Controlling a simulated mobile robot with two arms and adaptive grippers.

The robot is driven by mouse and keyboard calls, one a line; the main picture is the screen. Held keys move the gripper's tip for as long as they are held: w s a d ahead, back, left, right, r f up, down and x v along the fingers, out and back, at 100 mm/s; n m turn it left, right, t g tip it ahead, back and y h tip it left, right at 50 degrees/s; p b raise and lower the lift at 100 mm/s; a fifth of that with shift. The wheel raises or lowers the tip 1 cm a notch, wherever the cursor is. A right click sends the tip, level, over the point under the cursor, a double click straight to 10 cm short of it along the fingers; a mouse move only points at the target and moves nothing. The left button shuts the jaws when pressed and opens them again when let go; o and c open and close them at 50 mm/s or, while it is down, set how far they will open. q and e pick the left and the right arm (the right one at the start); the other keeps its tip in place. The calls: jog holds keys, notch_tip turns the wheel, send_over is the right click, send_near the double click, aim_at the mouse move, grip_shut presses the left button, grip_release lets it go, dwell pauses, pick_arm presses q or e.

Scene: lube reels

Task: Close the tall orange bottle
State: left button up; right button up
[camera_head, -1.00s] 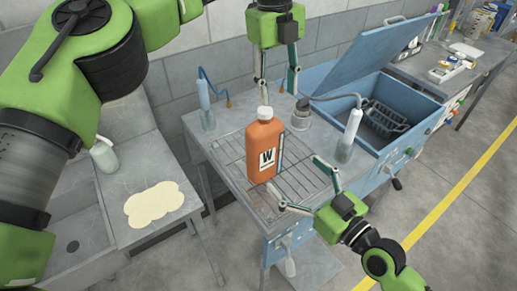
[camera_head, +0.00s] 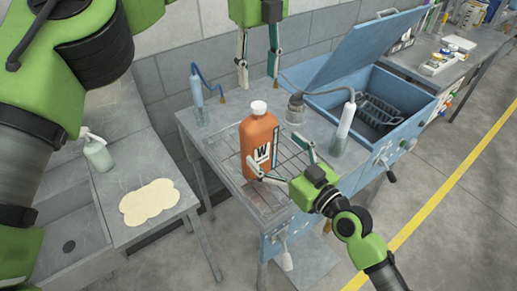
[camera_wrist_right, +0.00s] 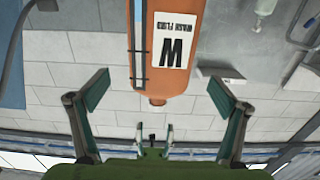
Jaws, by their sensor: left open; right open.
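The tall orange bottle (camera_head: 259,134) stands upright on the wire grate of the metal workbench, with a black-and-white "W" label. In the right wrist view the bottle (camera_wrist_right: 148,62) appears upside down between the open fingers; the cap is not clear there.
A blue parts washer (camera_head: 425,106) with its lid raised stands at the right. Bottles with hoses (camera_head: 342,130) and a jar (camera_head: 295,108) are on the bench. A spray bottle (camera_head: 97,153) and a pale spill (camera_head: 150,203) are on the left table.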

aim_at(258, 105)
jog(key=x, duration=0.7)
jog(key=shift+c, duration=0.4)
jog(key=c, duration=2.2)
pick_arm(q)
jog(key=shift+f, duration=4)
